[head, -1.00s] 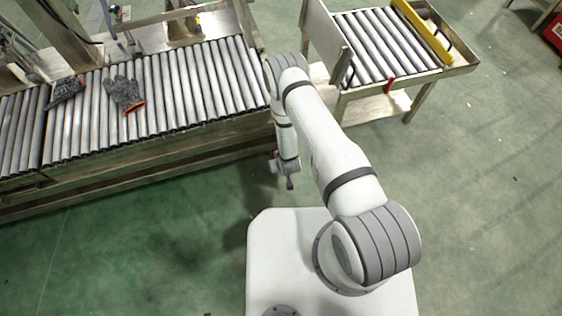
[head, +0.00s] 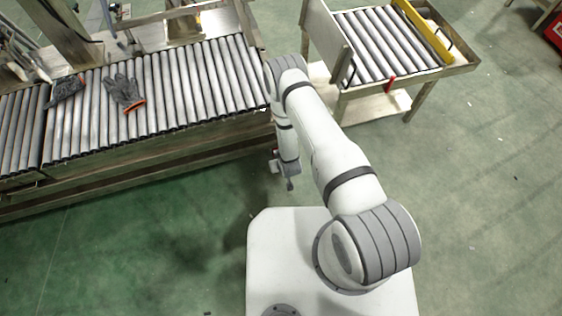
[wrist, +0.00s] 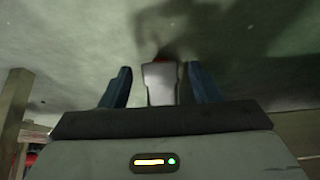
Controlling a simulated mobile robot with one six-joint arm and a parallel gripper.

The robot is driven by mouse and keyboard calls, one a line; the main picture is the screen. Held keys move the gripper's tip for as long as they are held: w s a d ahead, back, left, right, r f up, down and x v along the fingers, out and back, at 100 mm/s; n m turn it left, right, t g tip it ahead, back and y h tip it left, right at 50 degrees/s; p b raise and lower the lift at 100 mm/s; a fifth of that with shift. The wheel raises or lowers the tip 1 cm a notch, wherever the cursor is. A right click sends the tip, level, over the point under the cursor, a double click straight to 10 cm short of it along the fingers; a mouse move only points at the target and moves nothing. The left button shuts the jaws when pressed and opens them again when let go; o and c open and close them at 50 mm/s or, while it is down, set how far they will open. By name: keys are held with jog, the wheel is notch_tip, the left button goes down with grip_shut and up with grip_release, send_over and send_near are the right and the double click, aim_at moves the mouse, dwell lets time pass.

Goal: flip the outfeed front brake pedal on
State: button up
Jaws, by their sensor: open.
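My gripper (head: 290,184) hangs low beside the right end of the long conveyor, above the green floor. In the wrist view its two dark blue fingers (wrist: 160,74) stand apart, open. A pale grey flat piece (wrist: 160,84) with a little red at its far end lies between them in the picture; I cannot tell whether it is the pedal or whether the fingers touch it. In the head view a small red and pale bit shows just left of the gripper. A red lever-like part (head: 389,85) sits on the front edge of the small roller table (head: 408,77).
The long roller conveyor (head: 190,87) runs to the left, with two grey gloves (head: 124,92) (head: 66,90) on it. An upright panel (head: 326,42) stands at the small table's left end. Open floor lies to the right. A post (wrist: 12,115) shows at left in the wrist view.

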jog(key=p+v, duration=0.3)
jog(key=v, duration=0.4)
jog(key=shift+s+r, duration=0.2)
jog(key=shift+r, duration=0.15)
